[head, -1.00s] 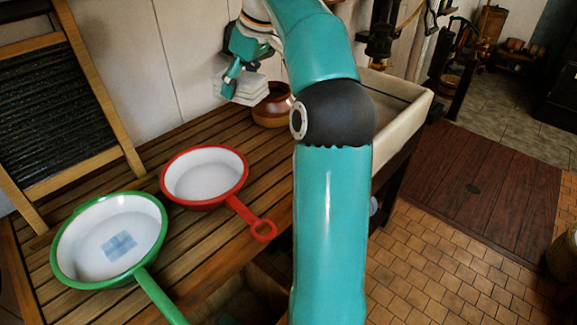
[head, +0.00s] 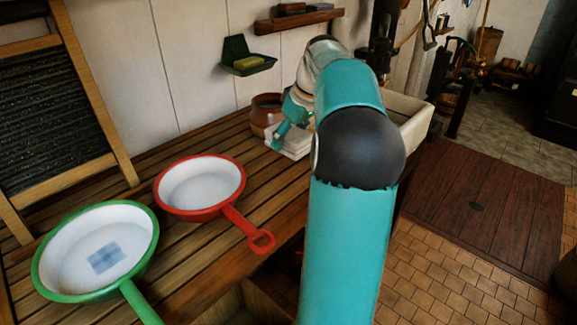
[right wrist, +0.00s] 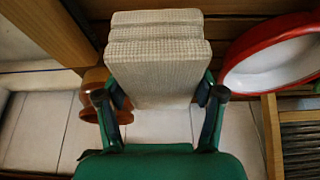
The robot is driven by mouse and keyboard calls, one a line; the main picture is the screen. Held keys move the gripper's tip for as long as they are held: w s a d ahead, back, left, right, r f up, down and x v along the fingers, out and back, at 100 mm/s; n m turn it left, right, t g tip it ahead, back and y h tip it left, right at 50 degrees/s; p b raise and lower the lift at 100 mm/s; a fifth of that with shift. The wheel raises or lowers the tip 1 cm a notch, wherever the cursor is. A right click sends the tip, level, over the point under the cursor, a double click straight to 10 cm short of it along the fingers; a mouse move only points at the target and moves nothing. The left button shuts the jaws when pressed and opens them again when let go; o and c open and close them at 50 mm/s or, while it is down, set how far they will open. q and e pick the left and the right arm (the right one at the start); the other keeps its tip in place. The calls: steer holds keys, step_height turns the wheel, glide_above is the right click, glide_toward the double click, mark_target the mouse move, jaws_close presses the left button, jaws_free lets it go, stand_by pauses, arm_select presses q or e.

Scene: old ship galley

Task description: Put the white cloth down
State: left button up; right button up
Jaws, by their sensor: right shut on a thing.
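The white cloth (head: 294,143) is folded in layers and sits low at the slatted wooden counter, in front of the brown pot. My right gripper (head: 281,134) is shut on it. In the right wrist view, the cloth (right wrist: 155,65) shows a fine check weave, with one finger of the right gripper (right wrist: 160,100) at each side. I cannot tell whether the cloth touches the slats. My left gripper is not in view.
A red pan (head: 202,187) and a green pan (head: 97,250) with a blue checked patch inside stand on the counter (head: 180,247). A brown pot (head: 263,113) is behind the cloth. A pale sink (head: 412,122) lies right. A green soap holder (head: 245,60) hangs above.

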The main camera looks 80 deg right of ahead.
mark_target(300, 136)
steer(key=shift+f, duration=3.6)
steer(key=o, duration=1.1)
steer(key=shift+f, duration=0.1)
steer(key=v, duration=1.2)
